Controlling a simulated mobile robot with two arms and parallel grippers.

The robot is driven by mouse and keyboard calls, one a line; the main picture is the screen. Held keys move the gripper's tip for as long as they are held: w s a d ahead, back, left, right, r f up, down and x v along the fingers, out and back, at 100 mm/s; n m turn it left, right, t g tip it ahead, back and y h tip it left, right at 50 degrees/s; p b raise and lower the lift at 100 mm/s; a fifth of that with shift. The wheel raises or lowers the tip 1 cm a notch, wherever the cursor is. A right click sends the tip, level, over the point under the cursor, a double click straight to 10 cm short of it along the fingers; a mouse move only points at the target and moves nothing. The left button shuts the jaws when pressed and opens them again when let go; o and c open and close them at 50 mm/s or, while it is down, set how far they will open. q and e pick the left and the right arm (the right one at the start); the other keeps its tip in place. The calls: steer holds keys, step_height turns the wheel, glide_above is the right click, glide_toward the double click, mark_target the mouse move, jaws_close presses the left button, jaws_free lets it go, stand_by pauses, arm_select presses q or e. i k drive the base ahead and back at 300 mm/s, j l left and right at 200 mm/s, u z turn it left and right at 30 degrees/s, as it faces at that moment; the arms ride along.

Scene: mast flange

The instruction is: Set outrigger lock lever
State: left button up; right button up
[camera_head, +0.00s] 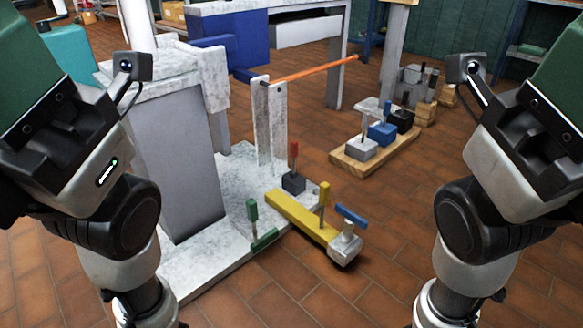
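A grey speckled base plate (205,275) lies on the floor at the middle. A yellow beam (300,216) extends from it toward the lower right and ends in a grey foot block (345,244) topped by a blue bar (351,215). A yellow-handled lever (325,194) stands upright on the beam. A red-handled lever (293,152) rises from a dark block (293,182). A green-handled lever (252,212) stands near a low green bar (264,241). Which lever is the outrigger lock, I cannot tell. My arms show at both sides, apart from these levers; no gripper fingers show.
An orange rod (315,69) slants up from a grey post (271,125). A wooden board (375,154) with grey, blue and black blocks lies behind. A large grey-sided housing (175,160) stands on the left. Tiled floor is clear at the lower right.

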mark_target(294, 145)
steer(key=i+j+u, duration=0.15)
steer(key=i+u, duration=0.55)
steer(key=i+j+u, duration=0.25)
steer(key=i, duration=0.15)
steer(key=l, duration=0.1)
